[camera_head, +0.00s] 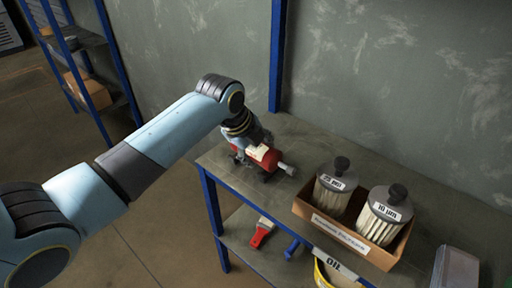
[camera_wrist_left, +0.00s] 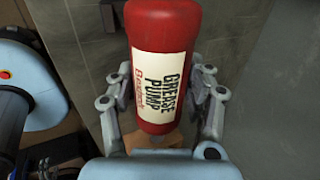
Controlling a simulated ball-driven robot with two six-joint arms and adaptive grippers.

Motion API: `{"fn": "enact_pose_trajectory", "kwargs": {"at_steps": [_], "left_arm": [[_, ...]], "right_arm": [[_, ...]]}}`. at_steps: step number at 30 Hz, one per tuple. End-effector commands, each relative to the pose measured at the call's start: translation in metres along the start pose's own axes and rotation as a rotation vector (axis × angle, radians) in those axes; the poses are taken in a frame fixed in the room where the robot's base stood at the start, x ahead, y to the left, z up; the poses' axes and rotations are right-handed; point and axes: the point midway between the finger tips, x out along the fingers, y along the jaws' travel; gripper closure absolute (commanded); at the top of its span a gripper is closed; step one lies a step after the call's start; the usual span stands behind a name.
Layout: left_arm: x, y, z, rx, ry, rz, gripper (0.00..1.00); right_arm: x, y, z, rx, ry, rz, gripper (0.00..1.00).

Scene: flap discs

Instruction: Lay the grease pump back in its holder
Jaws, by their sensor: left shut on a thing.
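The grease pump (camera_head: 266,157) is a red cylinder with a cream label and a pale grey tip at its right end. It lies on its side at the left end of the shelf top, at my left gripper (camera_head: 258,158). In the left wrist view the grease pump (camera_wrist_left: 161,35) sits between the two fingers of my left gripper (camera_wrist_left: 160,95), which is shut on it. The label reads "GREASE PUMP". My right gripper is not in view.
A cardboard box (camera_head: 300,209) with two labelled filter canisters (camera_head: 336,186) (camera_head: 385,213) stands to the right on the shelf top (camera_head: 330,145). A grey box (camera_head: 455,268) is at the lower right. A red-handled brush (camera_head: 262,233) and a yellow OIL bucket (camera_head: 322,275) are below.

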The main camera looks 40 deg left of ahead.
Motion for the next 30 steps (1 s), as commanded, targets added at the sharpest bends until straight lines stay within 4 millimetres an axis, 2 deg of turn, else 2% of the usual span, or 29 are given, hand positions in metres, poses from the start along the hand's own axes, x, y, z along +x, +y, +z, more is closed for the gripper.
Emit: {"fn": "enact_pose_trajectory", "kwargs": {"at_steps": [26, 27, 30], "left_arm": [[0.0085, 0.0034, -0.0003, 0.000, 0.000, -0.003, 1.00], [0.0080, 0.0030, -0.0002, 0.000, 0.000, -0.004, 0.43], [0.0079, 0.0032, -0.0002, 0.000, 0.000, -0.003, 0.30]], "right_arm": [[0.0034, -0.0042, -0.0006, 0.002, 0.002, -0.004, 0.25], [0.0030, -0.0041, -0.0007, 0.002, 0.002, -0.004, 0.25], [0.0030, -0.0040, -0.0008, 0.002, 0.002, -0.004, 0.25]]}}
